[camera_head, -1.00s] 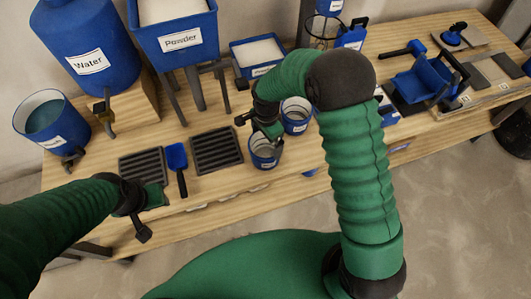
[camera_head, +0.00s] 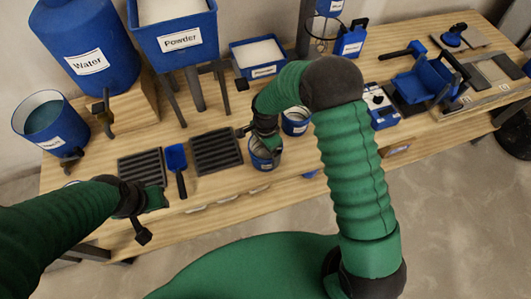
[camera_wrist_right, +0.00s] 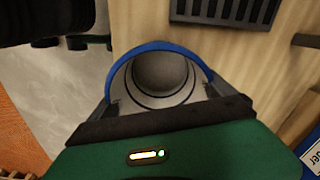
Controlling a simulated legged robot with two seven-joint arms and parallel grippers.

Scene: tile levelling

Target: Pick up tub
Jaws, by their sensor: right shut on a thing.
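A small blue tub (camera_head: 264,160) with a pale inside and a white label stands near the table's front edge in the head view. My right gripper (camera_head: 266,146) reaches down to it from above and partly hides its rim. In the right wrist view the tub's round blue rim (camera_wrist_right: 158,46) sits between the two fingers of my right gripper (camera_wrist_right: 162,103), which is shut on it. I cannot tell whether the tub's base is off the table. My left gripper (camera_head: 148,214) hangs over the table's front left, away from the tub; its finger gap is unclear.
A second blue tub (camera_head: 296,121) stands just behind. A Water tank (camera_head: 88,45), Powder hopper (camera_head: 174,38) and blue bucket (camera_head: 50,122) stand further back. Tools crowd the right end.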

